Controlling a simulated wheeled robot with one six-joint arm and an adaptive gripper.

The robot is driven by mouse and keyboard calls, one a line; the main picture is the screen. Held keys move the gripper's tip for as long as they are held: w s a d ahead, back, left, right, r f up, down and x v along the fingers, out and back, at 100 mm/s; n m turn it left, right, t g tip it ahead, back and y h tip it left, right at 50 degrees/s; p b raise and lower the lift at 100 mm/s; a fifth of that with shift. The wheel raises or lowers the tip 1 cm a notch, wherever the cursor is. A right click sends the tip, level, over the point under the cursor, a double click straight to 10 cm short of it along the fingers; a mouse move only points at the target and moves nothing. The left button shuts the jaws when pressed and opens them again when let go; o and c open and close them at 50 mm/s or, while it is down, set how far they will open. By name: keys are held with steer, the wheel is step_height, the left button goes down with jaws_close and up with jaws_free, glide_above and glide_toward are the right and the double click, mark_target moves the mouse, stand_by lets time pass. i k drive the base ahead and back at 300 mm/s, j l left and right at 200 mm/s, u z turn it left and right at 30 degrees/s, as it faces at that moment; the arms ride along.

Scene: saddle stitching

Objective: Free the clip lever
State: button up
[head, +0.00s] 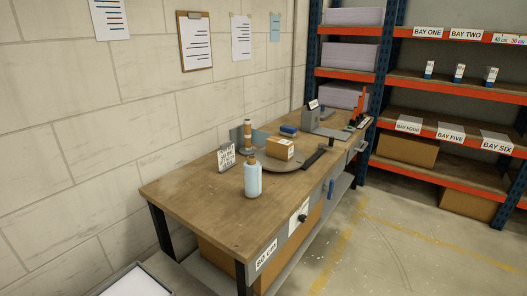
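I cannot make out for sure which part is the clip lever. A grey machine (312,116) stands at the far end of the wooden bench, with a small orange-red upright part (360,101) near it at the far right corner. A dark knob (303,218) and a blue handle-like piece (331,187) show on the bench's front side. These are small, and their details are unclear. My gripper is not in view.
The bench (200,205) runs along the block wall. On it are a pale blue bottle (252,178), a cardboard box (280,149), a small sign (226,158) and a dark flat bar (315,158). Shelving (455,82) stands at right. The floor (400,235) before the bench is clear.

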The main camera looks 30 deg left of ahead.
mark_target(330, 189)
steer(key=i+l+u, duration=0.15)
steer(key=i+u, duration=0.25)
steer(key=i+l+u, duration=0.25)
steer(key=i+u, duration=0.15)
steer(key=i+l+u, duration=0.65)
steer(key=l+u, duration=0.2)
steer(key=i+l, duration=0.1)
steer(key=l, duration=0.15)
steer(key=i+l+u, duration=0.1)
steer(key=l, duration=0.2)
steer(key=z, duration=0.8)
steer(key=i+j+z, duration=0.1)
steer(key=i+z, duration=0.35)
steer(key=i, duration=0.5)
